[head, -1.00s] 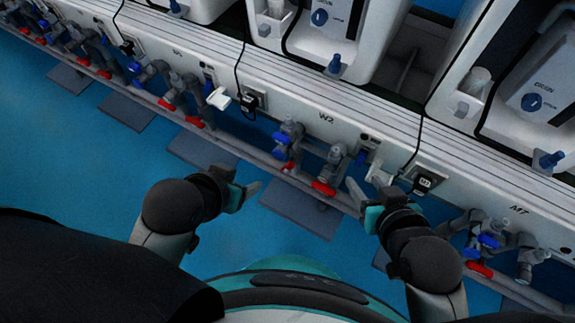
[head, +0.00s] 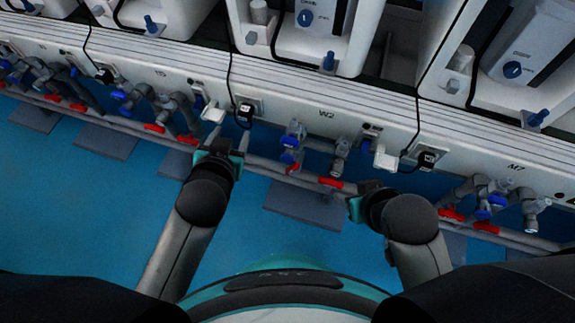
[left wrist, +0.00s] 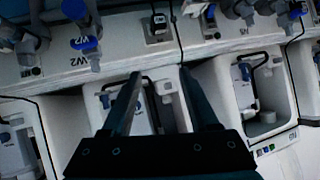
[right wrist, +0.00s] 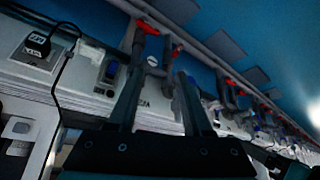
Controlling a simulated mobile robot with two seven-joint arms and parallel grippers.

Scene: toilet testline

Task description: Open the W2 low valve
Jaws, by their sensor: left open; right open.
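The W2 panel (head: 326,114) carries grey pipe fittings with blue handles (head: 293,138). Low on them are a left red lever (head: 293,168) and a right red lever (head: 331,182); which one is the low valve is not marked. My left gripper (head: 220,152) is open, left of the W2 fittings and apart from them. In the left wrist view its empty fingers (left wrist: 159,74) spread before the panel, with a W2 blue handle (left wrist: 84,44) at upper left. My right gripper (head: 358,195) is open, just right of the right red lever. The right wrist view shows its empty fingers (right wrist: 160,65); contact there is unclear.
Neighbouring stations stand left and right, with M7 fittings (head: 485,205) on the right. A white bracket (head: 385,158) and black cables hang by W2. A long grey pipe (head: 265,163) runs below the panel.

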